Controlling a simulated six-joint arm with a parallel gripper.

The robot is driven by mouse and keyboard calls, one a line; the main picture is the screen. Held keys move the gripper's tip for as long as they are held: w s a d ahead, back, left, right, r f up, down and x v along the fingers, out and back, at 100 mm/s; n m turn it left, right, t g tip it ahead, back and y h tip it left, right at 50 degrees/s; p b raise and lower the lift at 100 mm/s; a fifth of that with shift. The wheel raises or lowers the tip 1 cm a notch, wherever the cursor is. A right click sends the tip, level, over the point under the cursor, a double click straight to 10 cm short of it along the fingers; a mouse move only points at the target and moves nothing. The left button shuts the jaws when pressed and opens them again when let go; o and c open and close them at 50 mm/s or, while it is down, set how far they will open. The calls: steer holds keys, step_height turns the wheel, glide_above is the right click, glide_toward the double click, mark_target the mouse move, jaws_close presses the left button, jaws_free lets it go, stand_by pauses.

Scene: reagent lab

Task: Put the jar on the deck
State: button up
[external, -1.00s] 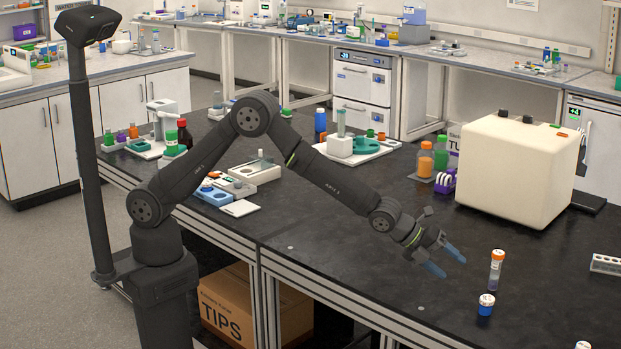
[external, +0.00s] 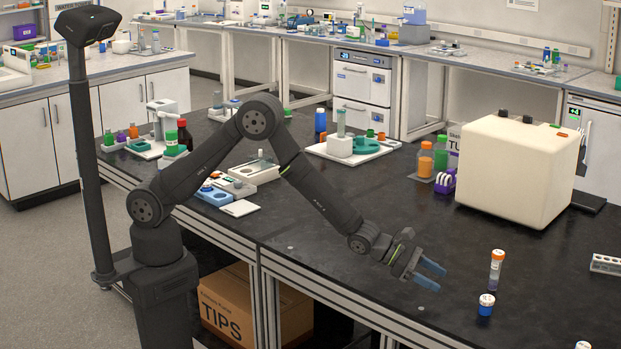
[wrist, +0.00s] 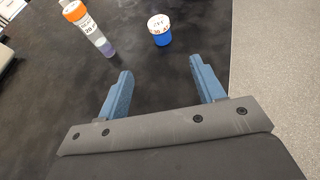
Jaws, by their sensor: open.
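A small blue jar (external: 486,304) with a white, labelled top stands upright near the front edge of the black bench, at the right of the external view. In the wrist view the jar (wrist: 160,30) is ahead of the fingers, between their lines and apart from both. My gripper (external: 432,275) is open and empty, low over the bench to the left of the jar. Its two blue fingers also show in the wrist view (wrist: 158,85). The black bench top (external: 400,220) may be the deck; no separately marked deck is clear.
A tube with an orange cap (external: 496,270) stands just behind the jar, close to it. A white rack (external: 606,264) is at the right edge. A large cream instrument (external: 518,168) stands farther back, with orange and green bottles (external: 425,160) left of it. The bench between gripper and jar is clear.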

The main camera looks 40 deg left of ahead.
glide_toward(482, 302)
steer(key=w+d+f, duration=0.3)
steer(key=shift+w+d+f, duration=0.1)
steer(key=shift+d+f, duration=0.15)
steer(key=shift+r+x, duration=0.2)
steer(key=shift+x, duration=2.35)
steer(key=shift+d, duration=0.1)
steer(key=c, duration=1.1)
steer(key=shift+r, duration=0.1)
steer(key=shift+c, duration=0.2)
steer(key=shift+r, duration=4.95)
